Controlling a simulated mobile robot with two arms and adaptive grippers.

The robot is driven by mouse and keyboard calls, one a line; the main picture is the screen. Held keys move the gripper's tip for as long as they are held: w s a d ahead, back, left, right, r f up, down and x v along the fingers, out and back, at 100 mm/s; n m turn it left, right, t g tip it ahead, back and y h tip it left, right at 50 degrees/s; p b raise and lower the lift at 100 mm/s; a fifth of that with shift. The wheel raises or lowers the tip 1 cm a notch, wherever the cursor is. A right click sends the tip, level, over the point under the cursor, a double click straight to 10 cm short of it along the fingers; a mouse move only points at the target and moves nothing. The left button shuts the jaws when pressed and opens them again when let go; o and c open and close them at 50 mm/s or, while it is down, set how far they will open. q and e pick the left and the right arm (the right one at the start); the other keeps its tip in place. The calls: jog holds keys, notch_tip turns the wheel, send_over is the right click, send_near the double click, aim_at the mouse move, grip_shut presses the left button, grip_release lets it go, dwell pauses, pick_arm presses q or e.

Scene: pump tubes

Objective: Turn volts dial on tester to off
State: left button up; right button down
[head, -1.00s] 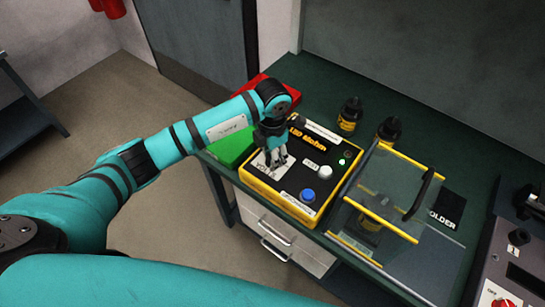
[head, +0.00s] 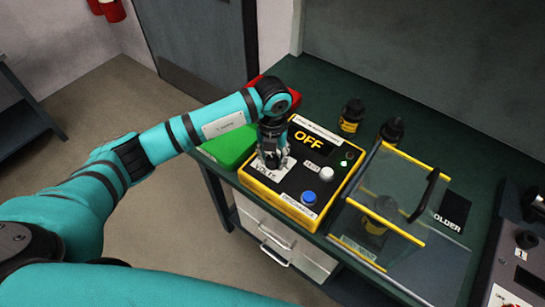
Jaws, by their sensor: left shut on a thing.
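The tester (head: 284,204) is a black box with yellow edges on the green bench. Its display (head: 310,142) reads OFF in yellow. A white label marked VOLTS (head: 266,173) lies on its left part. My left gripper (head: 271,163) points down over that label, shut on the volts dial, which its fingers hide. A grey-white knob (head: 326,174) and a blue button (head: 309,197) sit to the right on the tester. The small green light (head: 346,163) is dim. My right gripper is not in view.
A clear-walled box with yellow edges (head: 384,230) stands right of the tester. A green bin (head: 229,148) and a red bin (head: 254,82) lie left and behind. Another control panel is at far right.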

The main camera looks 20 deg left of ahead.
aim_at(272, 158)
pick_arm(q)
jog(key=shift+n, duration=0.6)
jog(key=o, duration=1.1)
jog(key=shift+o, duration=0.2)
jog(key=shift+r, duration=0.1)
notch_tip(272, 158, up, 12)
